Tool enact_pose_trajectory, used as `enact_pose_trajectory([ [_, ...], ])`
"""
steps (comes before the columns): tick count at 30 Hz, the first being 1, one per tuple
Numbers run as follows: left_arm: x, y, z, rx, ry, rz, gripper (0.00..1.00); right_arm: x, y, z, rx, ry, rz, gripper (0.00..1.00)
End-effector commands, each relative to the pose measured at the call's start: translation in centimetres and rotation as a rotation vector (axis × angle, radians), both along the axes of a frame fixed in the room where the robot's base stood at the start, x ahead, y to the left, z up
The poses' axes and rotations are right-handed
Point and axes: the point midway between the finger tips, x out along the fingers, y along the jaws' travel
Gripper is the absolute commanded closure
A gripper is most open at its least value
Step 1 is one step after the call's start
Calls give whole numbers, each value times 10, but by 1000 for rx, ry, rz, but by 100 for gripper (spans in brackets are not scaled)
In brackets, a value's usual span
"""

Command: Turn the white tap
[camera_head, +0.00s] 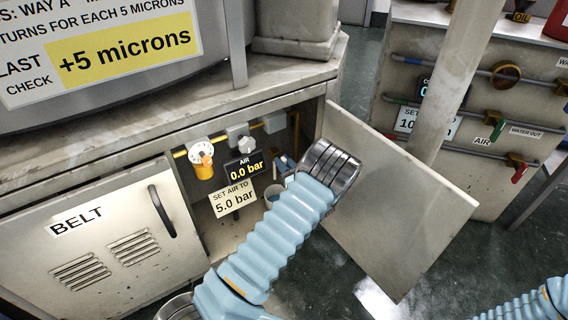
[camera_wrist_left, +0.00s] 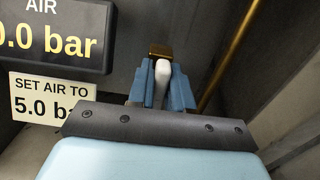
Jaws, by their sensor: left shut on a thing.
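The white tap (camera_wrist_left: 162,78) shows in the left wrist view as a slim white handle in front of a brass fitting (camera_wrist_left: 160,50). My left gripper (camera_wrist_left: 164,92) is shut on this handle, with one blue finger on each side. In the head view my left gripper (camera_head: 283,165) reaches into the open cabinet, right of the black AIR display (camera_head: 245,167), which reads 0.0 bar. I cannot make out the tap there. A sign (camera_head: 233,198) below the display says to set air to 5.0 bar. My right gripper is out of view.
The open cabinet door (camera_head: 400,205) stands close to the right of my left wrist. The closed BELT door (camera_head: 105,235) is at left. A pale post (camera_head: 450,85) stands beyond.

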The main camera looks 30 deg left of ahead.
Motion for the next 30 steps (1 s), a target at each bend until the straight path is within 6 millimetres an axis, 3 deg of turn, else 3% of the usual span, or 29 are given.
enact_pose_trajectory([
  [11, -1, 0, -3, -64, -120, 0, 100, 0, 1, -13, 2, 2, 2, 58],
  [30, -3, 1, -8, -333, -643, 0, 100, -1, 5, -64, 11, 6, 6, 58],
])
